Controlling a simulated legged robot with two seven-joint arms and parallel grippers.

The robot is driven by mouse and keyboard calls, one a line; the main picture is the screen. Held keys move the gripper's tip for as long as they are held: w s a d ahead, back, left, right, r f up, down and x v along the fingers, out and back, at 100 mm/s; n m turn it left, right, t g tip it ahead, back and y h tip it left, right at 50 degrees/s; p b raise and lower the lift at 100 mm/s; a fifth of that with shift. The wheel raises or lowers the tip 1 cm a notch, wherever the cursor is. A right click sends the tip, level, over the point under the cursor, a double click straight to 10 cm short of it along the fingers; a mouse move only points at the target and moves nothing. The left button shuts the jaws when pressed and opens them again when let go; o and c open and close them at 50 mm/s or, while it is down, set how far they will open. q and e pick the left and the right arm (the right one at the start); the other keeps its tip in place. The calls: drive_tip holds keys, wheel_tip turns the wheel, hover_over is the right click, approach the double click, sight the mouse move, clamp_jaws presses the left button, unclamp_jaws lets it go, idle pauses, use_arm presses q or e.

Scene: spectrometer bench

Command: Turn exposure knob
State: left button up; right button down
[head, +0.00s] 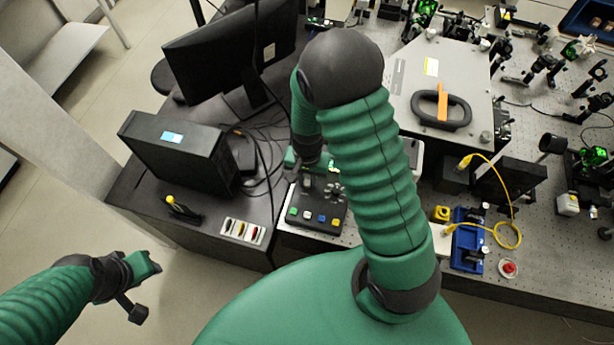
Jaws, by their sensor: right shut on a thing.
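A dark control box (317,209) with a row of coloured buttons along its front stands on the bench, left of the middle. My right gripper (309,182) reaches down onto the back part of this box and is shut on a knob there. The jaws cover most of the knob, so its pointer and setting cannot be read. My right forearm hides part of the space to the right of the box. My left gripper (146,287) hangs over the floor at the lower left, away from the bench, with its fingers apart and nothing between them.
A monitor (232,55) and a black computer case (178,152) stand left of the box, with loose cables. A tray of small items (243,231) lies at the bench's front edge. A grey instrument with a black handle (441,109) and a yellow cable (513,205) are to the right.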

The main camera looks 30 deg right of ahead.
sight(307, 182)
drive_tip(key=shift+s+m, duration=0.1)
drive_tip(key=shift+m, duration=0.2)
drive_tip(key=c, duration=1.3)
unclamp_jaws()
wheel_tip(307, 182, up, 17)
drive_tip(key=shift+f, duration=0.15)
